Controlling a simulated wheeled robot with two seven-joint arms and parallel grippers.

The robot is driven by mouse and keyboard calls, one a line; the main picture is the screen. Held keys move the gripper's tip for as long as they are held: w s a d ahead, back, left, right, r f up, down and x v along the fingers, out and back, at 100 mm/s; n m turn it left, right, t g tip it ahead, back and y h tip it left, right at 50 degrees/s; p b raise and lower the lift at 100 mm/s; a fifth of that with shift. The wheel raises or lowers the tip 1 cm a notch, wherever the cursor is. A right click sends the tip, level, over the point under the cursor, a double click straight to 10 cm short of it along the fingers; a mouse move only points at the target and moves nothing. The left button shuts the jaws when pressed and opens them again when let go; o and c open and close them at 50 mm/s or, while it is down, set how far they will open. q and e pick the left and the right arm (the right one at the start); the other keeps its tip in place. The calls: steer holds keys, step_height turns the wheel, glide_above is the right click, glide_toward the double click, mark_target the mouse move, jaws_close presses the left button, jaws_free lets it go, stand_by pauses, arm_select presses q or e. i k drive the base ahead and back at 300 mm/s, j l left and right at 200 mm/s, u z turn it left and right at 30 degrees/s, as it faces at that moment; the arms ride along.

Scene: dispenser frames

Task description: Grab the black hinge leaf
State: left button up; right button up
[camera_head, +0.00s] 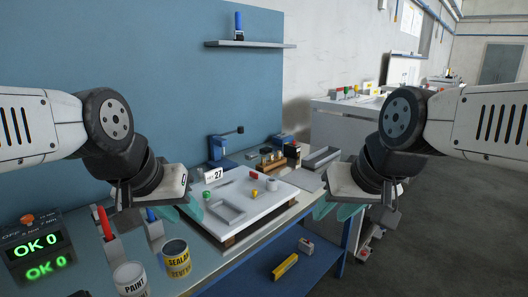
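My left gripper (190,207) hangs over the bench's left part, beside the white board (258,212). My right gripper (325,208) hangs at the bench's right edge, on the board's other side. Both show teal fingers, partly hidden by the wrists, so I cannot tell how far apart they are. I see nothing held in either. I cannot clearly make out a black hinge leaf. The board carries a grey rectangular tray (227,211) and small green, red and yellow pieces. A grey flat plate (308,181) lies behind the board.
Paint (130,280) and sealant (177,262) cans, bins with red and blue handles, and an "OK 0" display (38,252) stand at left. A blue clamp (222,150), a block with brass pieces (271,160) and a grey bin (321,158) stand behind. A yellow item (285,266) lies on the lower shelf.

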mark_target(266, 150)
steer(key=i+l+u, duration=0.15)
steer(key=u, duration=1.1)
steer(key=l+u, duration=0.3)
steer(key=l, duration=0.2)
steer(key=l+u, duration=0.3)
steer(key=l, duration=0.25)
steer(key=l+u, duration=0.25)
steer(key=l, duration=0.3)
steer(key=k+l+u, duration=0.3)
steer(key=l, duration=0.15)
steer(key=k+l, duration=0.1)
steer(key=l, duration=0.7)
steer(key=k+l, duration=0.15)
steer(key=l, duration=0.65)
steer(key=k+u, duration=0.05)
